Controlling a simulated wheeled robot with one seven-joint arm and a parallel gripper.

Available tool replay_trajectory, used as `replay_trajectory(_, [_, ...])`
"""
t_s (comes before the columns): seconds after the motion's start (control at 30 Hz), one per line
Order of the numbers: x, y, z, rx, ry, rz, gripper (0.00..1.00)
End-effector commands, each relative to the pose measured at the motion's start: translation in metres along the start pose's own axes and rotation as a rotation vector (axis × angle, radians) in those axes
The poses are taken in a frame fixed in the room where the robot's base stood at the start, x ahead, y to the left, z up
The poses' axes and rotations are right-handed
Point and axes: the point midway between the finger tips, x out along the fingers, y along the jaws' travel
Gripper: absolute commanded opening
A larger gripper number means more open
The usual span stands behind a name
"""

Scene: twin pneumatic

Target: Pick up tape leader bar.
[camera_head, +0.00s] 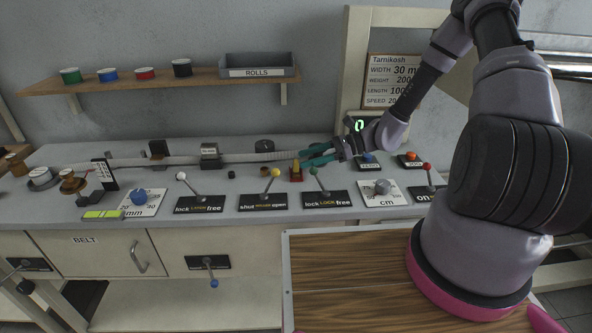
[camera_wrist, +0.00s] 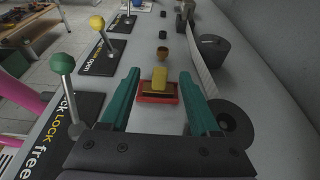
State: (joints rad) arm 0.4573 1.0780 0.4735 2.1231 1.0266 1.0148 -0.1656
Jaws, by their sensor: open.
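A small yellow block on a brass-coloured piece, which I take for the tape leader bar (camera_wrist: 159,77), stands in a red tray (camera_wrist: 143,98) on the grey bench. In the head view the yellow piece (camera_head: 296,165) is just left of my fingertips. My gripper (camera_wrist: 159,88) is open, with its green fingers on either side of the block in the wrist view. No contact shows. In the head view my gripper (camera_head: 318,154) is low over the bench, and its fingers partly overlap the area right of the red tray.
Levers with yellow (camera_wrist: 97,22) and green (camera_wrist: 62,63) knobs rise left of my fingers in the wrist view. A dark roller (camera_wrist: 232,121) is close on the right. A pale tape (camera_wrist: 200,70) runs along the bench. A small brown cup (camera_wrist: 163,54) stands beyond the block.

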Motion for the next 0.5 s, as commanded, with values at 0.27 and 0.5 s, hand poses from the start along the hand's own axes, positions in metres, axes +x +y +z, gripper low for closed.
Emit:
replay_trajectory(0.27, [0.025, -0.001, 0.000, -0.001, 0.001, -0.001, 0.62])
replay_trajectory(0.5, [0.025, -0.001, 0.000, -0.001, 0.001, -0.002, 0.40])
